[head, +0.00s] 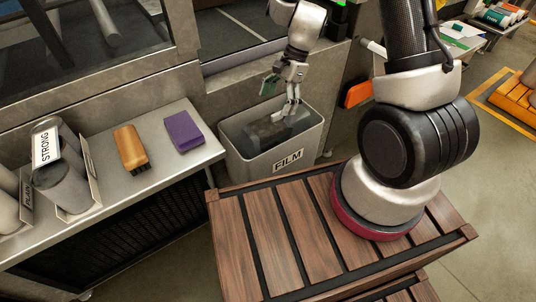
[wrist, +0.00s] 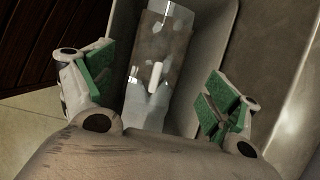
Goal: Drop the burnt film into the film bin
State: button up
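The film bin (head: 268,165), a grey open box labelled FILM, stands below the steel bench's right end. My gripper (head: 280,97) is above its opening, and its green-padded fingers are spread wide apart with nothing between the pads. A dark, see-through sheet with pale blotches, apparently the burnt film (wrist: 162,50), lies inside the bin in the wrist view, below and between the fingers (wrist: 163,88). In the head view the film (head: 262,133) shows as a dark patch within the bin. Its lower end is partly hidden by my gripper in the wrist view.
A grey machine wall (head: 225,98) rises behind the bin. Open floor (head: 480,180) lies to the right.

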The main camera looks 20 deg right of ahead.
dwell(0.3)
jog(key=v, duration=1.2)
